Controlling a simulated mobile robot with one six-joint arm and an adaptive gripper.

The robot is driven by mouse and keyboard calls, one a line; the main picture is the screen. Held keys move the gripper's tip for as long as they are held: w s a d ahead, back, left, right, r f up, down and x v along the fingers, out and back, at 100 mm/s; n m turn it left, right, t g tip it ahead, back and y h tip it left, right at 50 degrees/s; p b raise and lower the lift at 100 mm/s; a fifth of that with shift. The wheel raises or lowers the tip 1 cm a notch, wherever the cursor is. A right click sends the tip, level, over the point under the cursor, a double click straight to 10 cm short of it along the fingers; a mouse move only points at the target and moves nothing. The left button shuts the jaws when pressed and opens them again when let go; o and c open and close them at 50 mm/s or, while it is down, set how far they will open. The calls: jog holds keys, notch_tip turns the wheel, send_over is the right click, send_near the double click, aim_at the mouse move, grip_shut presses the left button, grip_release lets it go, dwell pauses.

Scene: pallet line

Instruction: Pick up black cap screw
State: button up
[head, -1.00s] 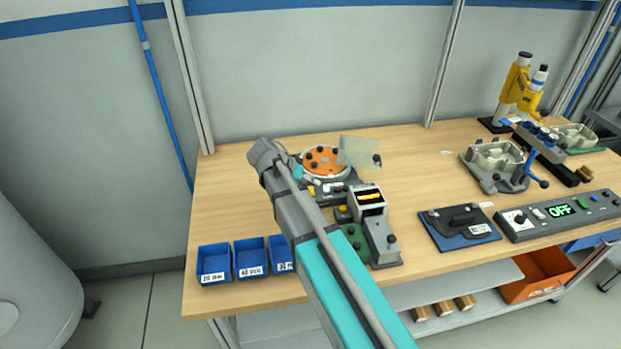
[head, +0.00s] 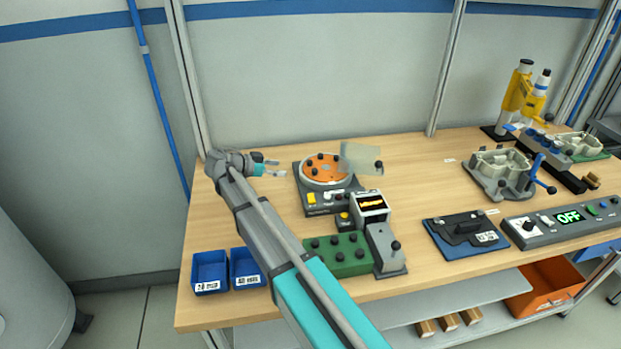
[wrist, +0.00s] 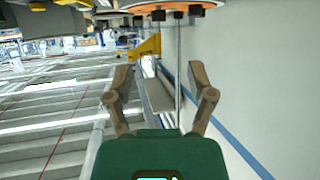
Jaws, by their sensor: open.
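Several black screw-like heads stand on the round orange disc (head: 322,172) of a grey station; one black head (head: 312,170) is near its left side. More black heads stand on a green block (head: 338,262) in front. I cannot tell which is the cap screw meant. My gripper (head: 279,168) is open and empty, just left of the orange disc, its fingers pointing right toward it. In the wrist view my open fingers (wrist: 161,88) have nothing between them. The disc's edge (wrist: 185,5) and black heads (wrist: 158,15) show beyond them in an upside-down picture.
A clear tilted panel (head: 360,158) stands at the disc's right side. A small display unit (head: 371,204) stands in front. Blue bins (head: 210,272) sit at the front left, partly behind my arm. A black-and-blue plate (head: 466,234) lies to the right. The table's back middle is clear.

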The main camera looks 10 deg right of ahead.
jog(key=b, duration=0.3)
send_near(314, 170)
jog(key=x, duration=0.3)
jog(key=shift+w+d+f, duration=0.15)
jog(key=shift+f, duration=0.2)
jog(key=shift+x, duration=0.8)
jog(key=shift+r, duration=0.1)
jog(key=shift+b+x, duration=1.1)
jog(key=shift+x, duration=1.5)
jog(key=c, duration=1)
